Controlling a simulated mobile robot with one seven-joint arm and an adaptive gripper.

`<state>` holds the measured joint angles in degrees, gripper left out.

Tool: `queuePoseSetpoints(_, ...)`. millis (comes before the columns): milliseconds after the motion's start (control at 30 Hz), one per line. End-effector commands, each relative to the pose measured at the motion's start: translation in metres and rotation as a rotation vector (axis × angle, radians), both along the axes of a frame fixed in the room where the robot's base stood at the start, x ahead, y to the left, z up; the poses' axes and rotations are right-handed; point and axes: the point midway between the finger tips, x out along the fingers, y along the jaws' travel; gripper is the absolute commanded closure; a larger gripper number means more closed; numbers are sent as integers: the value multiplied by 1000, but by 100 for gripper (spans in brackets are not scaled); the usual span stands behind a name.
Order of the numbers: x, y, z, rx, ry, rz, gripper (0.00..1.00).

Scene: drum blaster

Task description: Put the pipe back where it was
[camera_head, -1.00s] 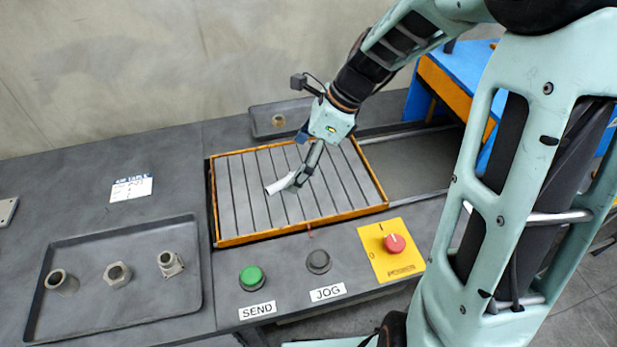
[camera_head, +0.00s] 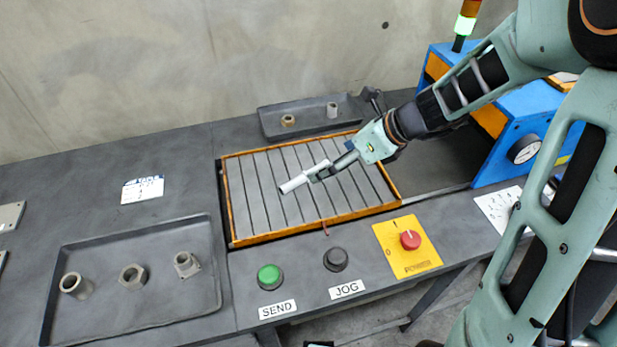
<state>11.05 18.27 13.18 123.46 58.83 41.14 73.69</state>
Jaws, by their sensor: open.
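A short white pipe (camera_head: 298,182) lies slanted over the slatted bed (camera_head: 262,206), which has an orange rim. It seems to rest on the slats, but its underside cannot be seen. My gripper (camera_head: 322,172) is open at the pipe's right part, coming in low from the right. Its dark fingers overlap the pipe in the picture; whether they touch it cannot be told.
A left tray (camera_head: 120,315) holds three metal fittings. A rear tray (camera_head: 305,132) holds a brown nut (camera_head: 288,120) and a small grey cylinder (camera_head: 332,110). Green (camera_head: 269,277), black (camera_head: 335,259) and red (camera_head: 410,240) controls line the front. A blue machine (camera_head: 520,130) stands right.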

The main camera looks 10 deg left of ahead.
Motion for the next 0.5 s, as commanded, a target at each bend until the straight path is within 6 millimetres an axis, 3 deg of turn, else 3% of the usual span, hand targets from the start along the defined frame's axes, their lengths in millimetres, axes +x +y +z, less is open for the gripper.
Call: queuePoseSetpoints(500, 12, 41, -47, 0, 1, 4, 0)
